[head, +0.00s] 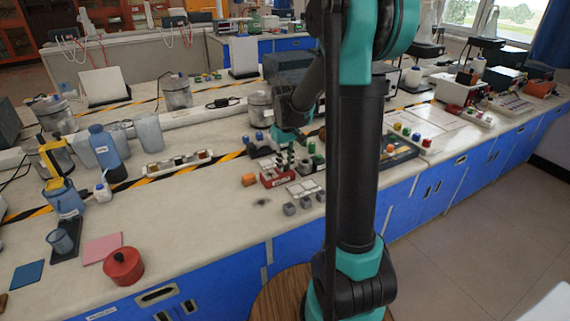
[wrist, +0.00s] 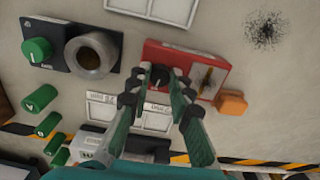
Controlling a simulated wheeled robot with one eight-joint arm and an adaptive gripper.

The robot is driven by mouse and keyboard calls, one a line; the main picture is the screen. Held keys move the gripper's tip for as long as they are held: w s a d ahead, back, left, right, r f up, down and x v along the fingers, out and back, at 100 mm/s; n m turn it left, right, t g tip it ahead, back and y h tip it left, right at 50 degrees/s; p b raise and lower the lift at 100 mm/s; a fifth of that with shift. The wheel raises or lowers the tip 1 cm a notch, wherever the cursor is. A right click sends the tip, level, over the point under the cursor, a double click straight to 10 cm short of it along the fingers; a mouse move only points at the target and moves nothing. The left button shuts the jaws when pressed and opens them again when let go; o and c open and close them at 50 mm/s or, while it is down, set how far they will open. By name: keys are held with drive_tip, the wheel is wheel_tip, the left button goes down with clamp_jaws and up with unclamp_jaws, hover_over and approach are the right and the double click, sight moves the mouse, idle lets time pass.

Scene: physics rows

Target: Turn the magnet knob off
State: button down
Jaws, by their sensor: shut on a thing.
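A red box (wrist: 205,61) lies on the bench, with a dark round knob (wrist: 158,76) on its left part and a pale plate with a brass-coloured strip (wrist: 207,78) on its right part. My gripper (wrist: 160,72) is over the box, with its fingertips on either side of the knob, shut on it. The fingers partly hide the knob, so its pointer direction cannot be read. In the head view the red box (head: 279,179) sits on the bench below my gripper (head: 284,157).
An orange block (wrist: 231,103) lies close beside the box. A dark panel with a green knob (wrist: 37,50) and a grey ring (wrist: 90,52) is left in the wrist view, near several green cylinders (wrist: 40,97). Small grey blocks (head: 304,203) lie near the bench's front edge.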

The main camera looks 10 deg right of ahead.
sight(285, 166)
drive_tip(key=shift+n, duration=1)
drive_tip(key=c, duration=1.4)
unclamp_jaws()
drive_tip(key=shift+o, duration=0.2)
wheel_tip(285, 166, up, 12)
